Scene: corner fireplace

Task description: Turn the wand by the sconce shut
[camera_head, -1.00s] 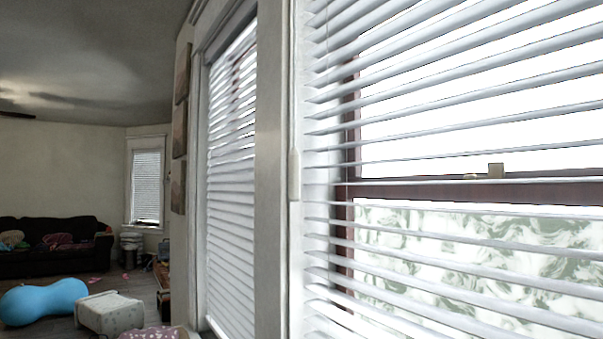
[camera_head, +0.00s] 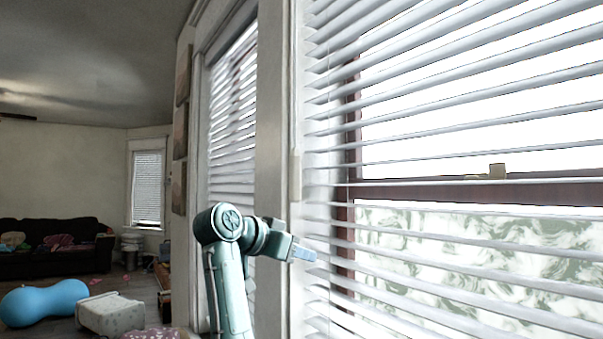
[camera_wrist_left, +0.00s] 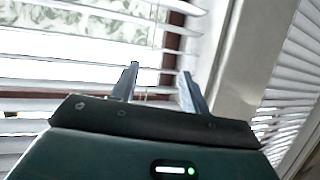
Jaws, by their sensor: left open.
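The wand (camera_head: 295,178) is a thin pale rod with a thicker grip at its lower end. It hangs at the left edge of the near blind (camera_head: 440,240), whose slats are tilted open. My left gripper (camera_head: 306,254) is in front of the blind's left edge, lower in the picture than the wand's grip. In the left wrist view my left gripper (camera_wrist_left: 160,72) is open, with its two fingers apart and blind slats behind them. I cannot make out the wand surely between them. No sconce shows. My right gripper is not in view.
A window post (camera_head: 270,120) separates the near blind from a second blind (camera_head: 232,130) on the left. Picture frames (camera_head: 180,130) hang beyond it. A blue peanut-shaped ball (camera_head: 44,302) and a pale stool (camera_head: 110,313) are on the floor at lower left.

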